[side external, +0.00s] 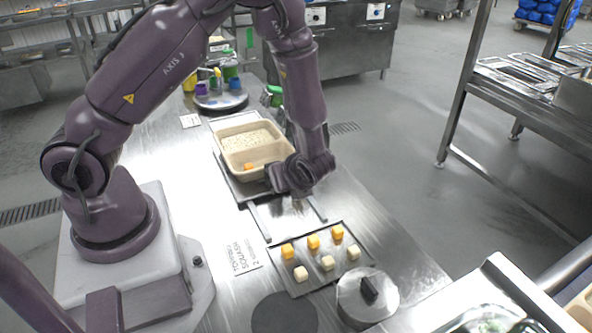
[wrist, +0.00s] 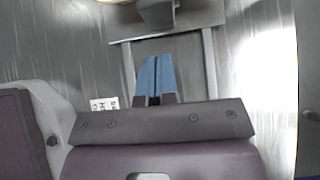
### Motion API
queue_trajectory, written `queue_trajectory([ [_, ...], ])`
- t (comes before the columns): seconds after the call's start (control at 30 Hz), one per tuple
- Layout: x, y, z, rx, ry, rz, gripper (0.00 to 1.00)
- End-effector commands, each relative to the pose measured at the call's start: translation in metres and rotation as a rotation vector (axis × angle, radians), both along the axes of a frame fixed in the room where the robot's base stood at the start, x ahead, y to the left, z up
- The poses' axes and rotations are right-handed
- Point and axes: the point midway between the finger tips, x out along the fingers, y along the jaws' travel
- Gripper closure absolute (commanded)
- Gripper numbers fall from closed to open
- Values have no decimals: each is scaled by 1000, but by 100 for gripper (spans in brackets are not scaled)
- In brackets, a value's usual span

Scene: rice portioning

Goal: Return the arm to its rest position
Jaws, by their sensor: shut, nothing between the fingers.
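My gripper (wrist: 156,72) shows in the wrist view with its blue fingers together and nothing between them. In the side external view the wrist end of my arm hangs over the counter, beside the near right corner of a beige two-compartment container (side external: 222,151); the fingers are mostly hidden there. The container holds rice in its far compartment and an orange cube (side external: 248,166) in its near one. It sits on a metal stand with two rails (side external: 259,222) reaching toward the front. The rails also show in the wrist view (wrist: 210,70).
A dark tray (side external: 291,284) of several orange and pale cubes lies in front, beside a printed card (side external: 241,257). A lidded round pot (side external: 379,305) and a dark round mat (side external: 285,313) are nearest. Bottles (side external: 230,72) stand on a turntable at the back.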

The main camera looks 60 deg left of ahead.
Motion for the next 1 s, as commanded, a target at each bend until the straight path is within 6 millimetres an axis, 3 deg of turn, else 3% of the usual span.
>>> queue_trajectory([
  [0.1, 1, -22, 22, -3, -7, -2, 100],
  [0.3, 0, -50, 46, -2, -4, -2, 100],
  [0.57, -2, -63, 57, -9, -26, 35, 100],
  [0.7, -24, -69, 56, -63, -76, 208, 100],
  [1.0, -57, -83, 116, -323, -369, 709, 100],
])
